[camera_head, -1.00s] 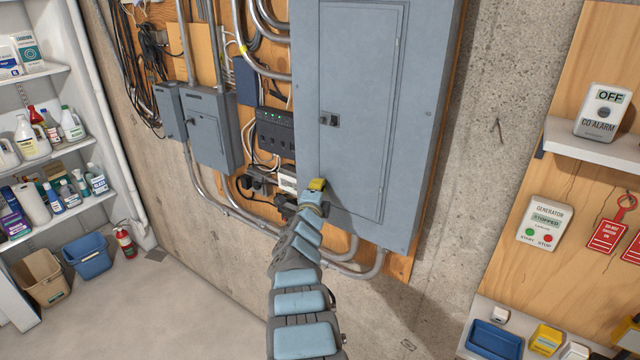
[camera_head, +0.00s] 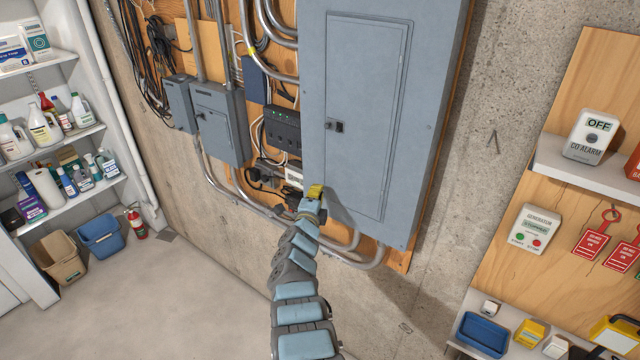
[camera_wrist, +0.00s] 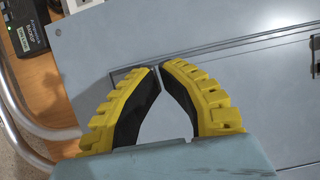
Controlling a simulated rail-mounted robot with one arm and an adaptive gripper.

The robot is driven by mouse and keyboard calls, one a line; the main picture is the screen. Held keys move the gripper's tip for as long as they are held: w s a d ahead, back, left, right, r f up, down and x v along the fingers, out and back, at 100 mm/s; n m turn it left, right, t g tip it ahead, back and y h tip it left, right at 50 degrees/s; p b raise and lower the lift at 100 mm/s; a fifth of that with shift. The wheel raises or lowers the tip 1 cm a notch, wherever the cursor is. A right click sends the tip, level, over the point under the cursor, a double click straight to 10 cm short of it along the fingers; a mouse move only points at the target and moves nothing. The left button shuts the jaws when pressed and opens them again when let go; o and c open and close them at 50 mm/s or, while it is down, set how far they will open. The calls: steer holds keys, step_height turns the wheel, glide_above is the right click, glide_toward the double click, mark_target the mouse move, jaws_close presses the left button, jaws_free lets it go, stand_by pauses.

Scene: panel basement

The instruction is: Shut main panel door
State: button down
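The main panel (camera_head: 425,150) is a large grey box on the wall. Its tall door (camera_head: 366,110) looks nearly flush with the front in the head view; I cannot tell whether it is fully seated. A small dark latch (camera_head: 335,126) sits on the door's left edge. My gripper (camera_head: 316,190) is at the lower left corner of the door. In the wrist view its yellow fingertips (camera_wrist: 160,68) meet, with nothing held between them. They lie in front of the door's corner and seam (camera_wrist: 225,47). Whether they touch the panel is unclear.
Smaller grey boxes (camera_head: 218,123), a black device (camera_head: 282,128) and conduits (camera_head: 345,256) are left of and below the panel. Shelves (camera_head: 75,135) stand at far left. A wooden board (camera_head: 560,200) with a CO alarm (camera_head: 591,137) is at right.

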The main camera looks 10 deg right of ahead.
steer(key=a+b, duration=0.2)
steer(key=a, duration=0.8)
steer(key=shift+b, duration=0.35)
